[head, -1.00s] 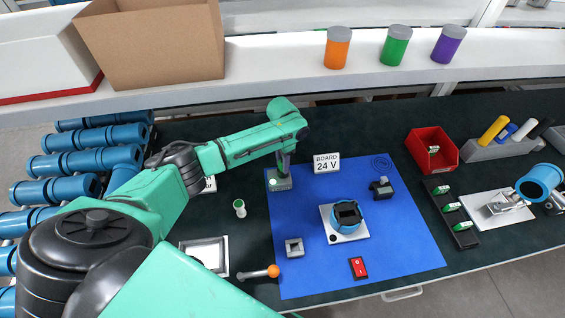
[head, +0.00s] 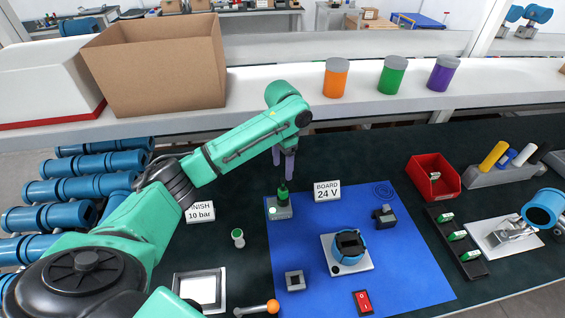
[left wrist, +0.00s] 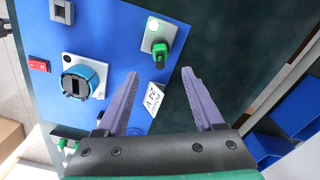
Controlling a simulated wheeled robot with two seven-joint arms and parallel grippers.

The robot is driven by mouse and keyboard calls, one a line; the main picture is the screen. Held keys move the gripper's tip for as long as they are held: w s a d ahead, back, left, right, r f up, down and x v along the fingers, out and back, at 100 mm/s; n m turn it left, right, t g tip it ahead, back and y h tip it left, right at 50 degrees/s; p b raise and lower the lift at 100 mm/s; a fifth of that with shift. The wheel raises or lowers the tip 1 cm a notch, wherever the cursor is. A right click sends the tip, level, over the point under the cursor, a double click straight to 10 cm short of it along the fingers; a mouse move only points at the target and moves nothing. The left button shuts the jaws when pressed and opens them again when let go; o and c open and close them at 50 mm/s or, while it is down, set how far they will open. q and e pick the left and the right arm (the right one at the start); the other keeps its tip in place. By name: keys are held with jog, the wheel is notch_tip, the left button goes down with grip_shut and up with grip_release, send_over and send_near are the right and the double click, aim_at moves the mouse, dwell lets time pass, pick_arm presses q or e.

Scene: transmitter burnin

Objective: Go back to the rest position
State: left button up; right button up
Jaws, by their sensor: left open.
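My left gripper (head: 284,160) is open and empty in the head view. It hangs above the back left corner of the blue mat (head: 400,270). Below its fingertips, and apart from them, a green piece (head: 283,194) stands on a small grey block with a light spot (head: 277,209). In the left wrist view the two purple fingers (left wrist: 158,90) are spread with nothing between them. The green piece (left wrist: 160,48) shows beyond the fingertips there. My right gripper is not clearly seen; only a blue cylinder with metal parts shows at the right edge.
The "BOARD 24 V" sign (head: 327,190) stands just right of the gripper. A shelf (head: 300,108) runs behind it with a cardboard box (head: 155,65) and orange (head: 337,78), green (head: 393,75) and purple (head: 443,73) jars. A red bin (head: 433,178) stands right of the mat.

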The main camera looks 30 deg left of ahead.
pick_arm(q)
jog(key=shift+r, duration=1.15)
